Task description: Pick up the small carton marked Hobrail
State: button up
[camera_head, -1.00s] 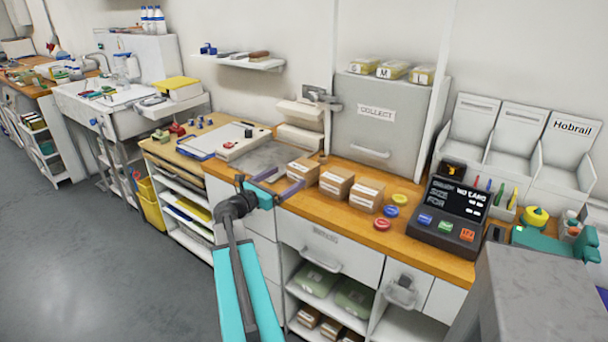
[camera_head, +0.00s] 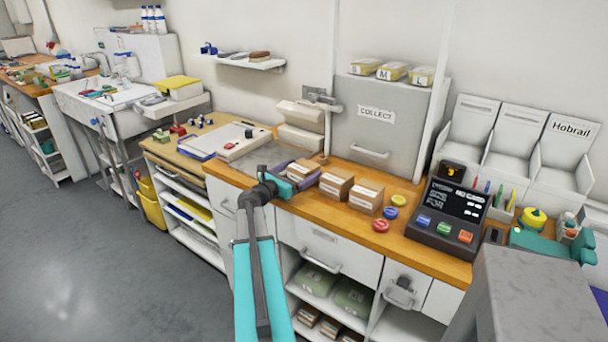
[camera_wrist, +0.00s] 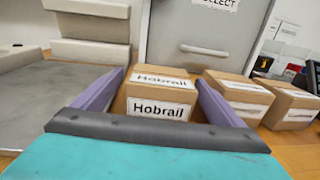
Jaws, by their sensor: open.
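The small carton marked Hobrail (camera_wrist: 158,101) is brown cardboard with white labels on its top and front. It stands on the wooden counter between the two purple fingers of my gripper (camera_wrist: 157,95), which is open. Whether the fingers touch its sides I cannot tell. In the head view my gripper (camera_head: 293,171) is over the left end of the carton row, and the carton (camera_head: 303,168) is largely hidden behind it. Two similar cartons, a middle one (camera_head: 336,184) and a right one (camera_head: 366,196), stand to its right; their labels are too small to read.
The middle carton (camera_wrist: 239,97) is close to my right finger. A grey cabinet marked COLLECT (camera_head: 375,118) stands behind the row. Red, blue and yellow round pieces and a dark terminal (camera_head: 449,213) are to the right. A tray marked Hobrail (camera_head: 563,155) stands at far right.

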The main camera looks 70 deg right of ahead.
aim_at(310, 161)
jog(key=shift+p+x, duration=0.9)
jog(key=shift+x, duration=1.7)
jog(key=shift+f, duration=0.15)
jog(key=shift+c, duration=0.4)
jog(key=c, duration=1.2)
jog(key=shift+r+b, duration=0.35)
jog(key=shift+r, duration=1.55)
jog(key=b+v, duration=0.3)
jog(key=v, duration=1.5)
jog(key=shift+b, duration=0.4)
